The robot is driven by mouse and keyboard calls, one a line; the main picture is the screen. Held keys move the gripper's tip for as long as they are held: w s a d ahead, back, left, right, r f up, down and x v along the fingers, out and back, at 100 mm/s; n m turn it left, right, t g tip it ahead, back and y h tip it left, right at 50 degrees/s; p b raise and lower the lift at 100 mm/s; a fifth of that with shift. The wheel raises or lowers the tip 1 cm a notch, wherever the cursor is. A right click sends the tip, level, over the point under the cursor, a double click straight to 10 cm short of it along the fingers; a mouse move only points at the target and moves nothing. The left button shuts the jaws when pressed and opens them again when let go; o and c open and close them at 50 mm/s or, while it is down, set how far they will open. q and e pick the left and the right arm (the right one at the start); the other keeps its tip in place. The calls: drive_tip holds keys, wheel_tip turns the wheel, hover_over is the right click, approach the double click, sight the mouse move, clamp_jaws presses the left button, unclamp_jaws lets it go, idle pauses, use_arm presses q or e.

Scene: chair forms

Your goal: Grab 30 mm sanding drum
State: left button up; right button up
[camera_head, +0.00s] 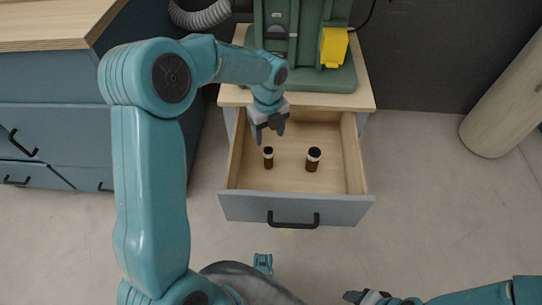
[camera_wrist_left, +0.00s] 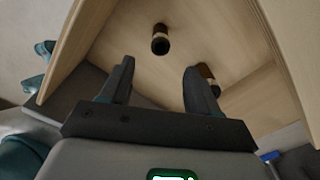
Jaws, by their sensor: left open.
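Two dark brown sanding drums with black tops and pale bands stand upright in the open drawer. The left drum (camera_head: 268,158) looks smaller than the right drum (camera_head: 313,160); no size marking is readable. My left gripper (camera_head: 269,131) is open and empty, above the drawer's back left part and apart from both drums. In the left wrist view one drum (camera_wrist_left: 160,42) shows beyond the gap between the fingers. The other drum (camera_wrist_left: 208,74) is partly hidden by the right-hand finger. My right gripper (camera_head: 366,297) is at the bottom edge, partly cut off.
The drawer (camera_head: 238,207) has wooden walls and a black handle. Above it, a green machine (camera_head: 305,40) with a yellow part stands on the cabinet top. A blue-grey cabinet (camera_head: 60,125) is at left, and a wooden cylinder (camera_head: 495,125) at right. The drawer's front floor is clear.

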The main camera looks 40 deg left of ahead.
sight(268, 151)
use_arm(q)
wheel_tip(268, 151, down, 8)
drive_tip(key=shift+s+r+b, duration=0.15)
drive_tip(key=shift+r+b, duration=0.1)
drive_tip(key=shift+b, duration=0.8)
drive_tip(key=f+b, duration=0.3)
drive_tip(key=f, duration=0.2)
drive_tip(key=shift+w+f, duration=0.1)
drive_tip(key=shift+w, duration=0.1)
clamp_jaws()
